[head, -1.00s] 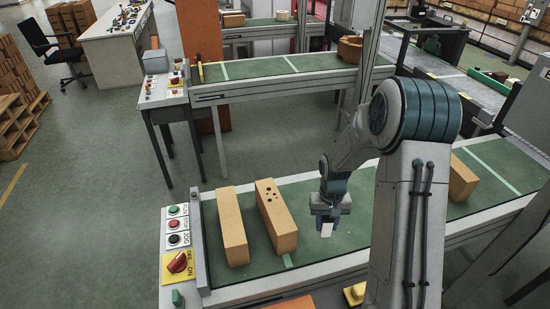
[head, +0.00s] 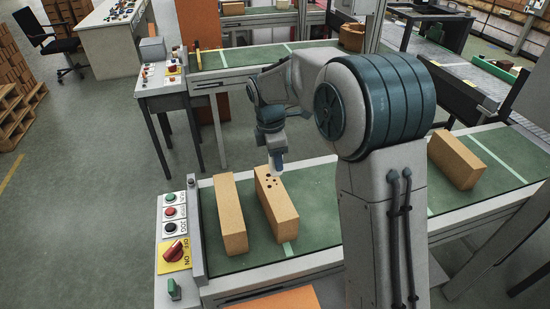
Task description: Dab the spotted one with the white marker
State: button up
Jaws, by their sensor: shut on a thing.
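The spotted brick (head: 279,212) is tan with several dark spots at the far end of its top. It lies on the green conveyor belt (head: 320,190). My gripper (head: 276,157) is at the far end of this brick, pointing down, shut on the white marker (head: 278,166). The marker's lower end is at or just above the spotted end; I cannot tell whether it touches. A plain tan brick (head: 231,215) lies to the left of the spotted one, with a narrow gap between them. Another plain brick (head: 455,160) lies farther right on the belt, beyond my arm.
A control panel (head: 172,235) with buttons and a red knob stands at the belt's left end. A second conveyor (head: 235,75) runs behind. Bare belt lies right of the spotted brick, partly hidden by my arm.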

aim_at(275, 174)
jog(key=shift+a+r+n, duration=0.1)
jog(key=shift+a+n, duration=0.1)
jog(key=shift+n, duration=0.1)
jog(key=shift+f+b, duration=2.3)
jog(key=shift+f, duration=0.6)
jog(key=shift+f, duration=0.6)
jog(key=shift+r, duration=0.15)
jog(key=shift+r+p, duration=2.55)
jog(key=shift+r, duration=0.9)
